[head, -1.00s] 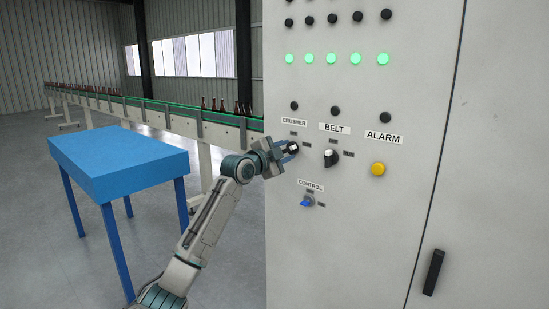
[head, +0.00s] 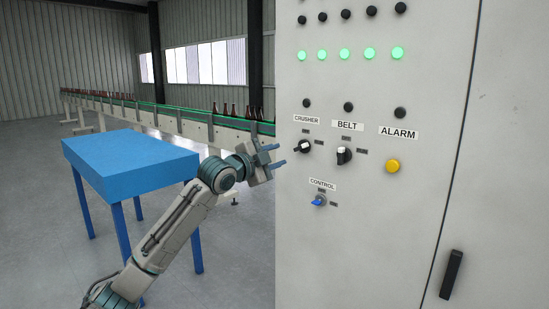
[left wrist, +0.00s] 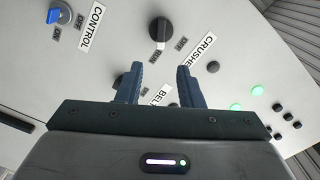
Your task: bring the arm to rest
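My left gripper (head: 279,157) is open and empty, just left of the crusher knob (head: 303,146) on the grey control cabinet, apart from it. In the left wrist view the two blue fingers (left wrist: 158,82) stand apart with nothing between them, and the crusher knob (left wrist: 160,30) shows beyond their tips. The belt knob (head: 344,155) is black and white, right of the crusher knob. The blue control knob (head: 319,200) sits below; it also shows at the top left of the left wrist view (left wrist: 55,16). My right gripper is not in view.
The control cabinet (head: 380,250) fills the right side, with a yellow alarm button (head: 393,166) and several lit green lamps. A blue table (head: 130,158) stands at the left behind my arm. A conveyor (head: 170,115) with amber bottles runs behind. Open floor lies at the left.

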